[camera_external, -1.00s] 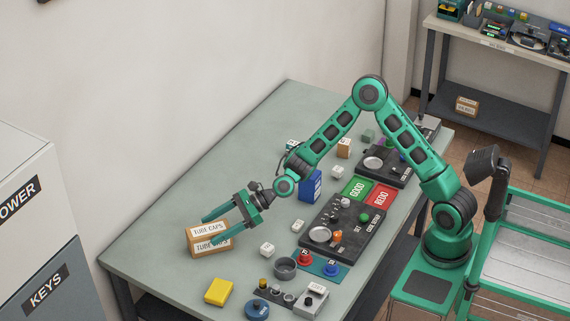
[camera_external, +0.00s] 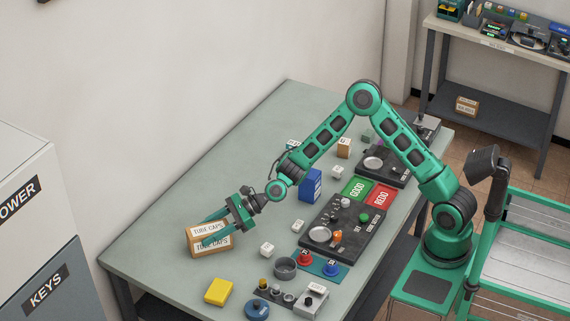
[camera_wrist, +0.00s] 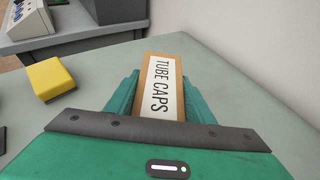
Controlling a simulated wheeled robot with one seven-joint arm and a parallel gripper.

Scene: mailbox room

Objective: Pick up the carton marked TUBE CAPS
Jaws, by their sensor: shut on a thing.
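The carton marked TUBE CAPS (camera_external: 197,247) is a brown box with white labels. It sits at the left end of the grey-green table in the external view. My gripper (camera_external: 211,231) reaches it from the right and is shut on it, with one finger along each side. In the wrist view the carton (camera_wrist: 163,85) shows its TUBE CAPS label between the two green fingers of my gripper (camera_wrist: 157,92). In these views the carton appears to be on or very close to the table top; I cannot tell which.
A yellow block (camera_external: 219,291) lies nearest, also seen in the wrist view (camera_wrist: 50,79). A white cube (camera_external: 267,249), a grey ring-shaped cup (camera_external: 285,267) and a blue box (camera_external: 311,184) stand to the right. The table (camera_external: 165,205) is bare behind the carton, towards the wall.

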